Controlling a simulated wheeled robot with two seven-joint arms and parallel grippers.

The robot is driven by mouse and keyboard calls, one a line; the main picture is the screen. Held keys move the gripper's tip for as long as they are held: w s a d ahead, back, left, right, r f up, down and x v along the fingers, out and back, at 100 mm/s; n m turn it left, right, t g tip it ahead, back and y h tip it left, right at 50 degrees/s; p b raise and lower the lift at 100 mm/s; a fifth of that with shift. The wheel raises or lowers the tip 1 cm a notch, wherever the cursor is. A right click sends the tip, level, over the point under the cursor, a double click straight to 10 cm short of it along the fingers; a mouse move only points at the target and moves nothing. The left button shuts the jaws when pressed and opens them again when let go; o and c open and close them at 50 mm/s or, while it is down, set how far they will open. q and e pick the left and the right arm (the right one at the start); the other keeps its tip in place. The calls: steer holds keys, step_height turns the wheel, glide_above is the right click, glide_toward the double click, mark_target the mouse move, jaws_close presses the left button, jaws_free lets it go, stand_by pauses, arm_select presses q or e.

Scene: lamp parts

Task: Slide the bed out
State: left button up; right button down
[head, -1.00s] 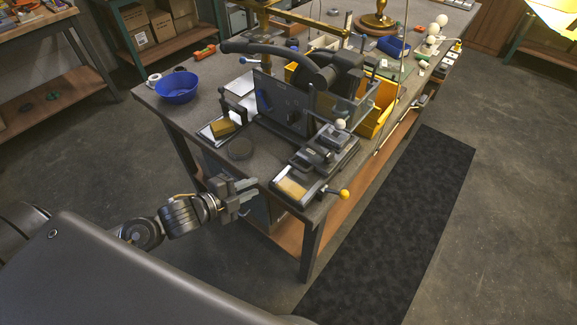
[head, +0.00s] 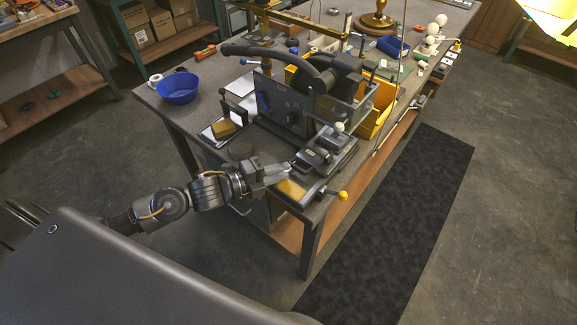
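A dark machine with a long curved black arm (head: 275,50) stands on the near end of the workbench. Its bed appears to be the dark sliding part (head: 335,143) low at the machine's front right, with a block-like fixture and a pale knob on top. A yellow ball handle (head: 342,195) sticks out at the near right. My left gripper (head: 288,172) is at the bench's near edge, its fingers pointing right beside a yellowish pad (head: 291,188) at the bed's near end. I cannot tell whether it touches, or how wide the fingers are. My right gripper is not in view.
A blue bowl (head: 177,88) sits on the bench's left, beside a white tape roll. A yellow bin (head: 380,105) stands behind the machine on the right. A brass lamp base (head: 377,22) is at the back. The floor and dark mat (head: 400,230) at right are clear.

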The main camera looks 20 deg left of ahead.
arm_select(q)
steer(key=shift+x, duration=1.45)
steer(key=shift+c, duration=0.2)
jaws_close()
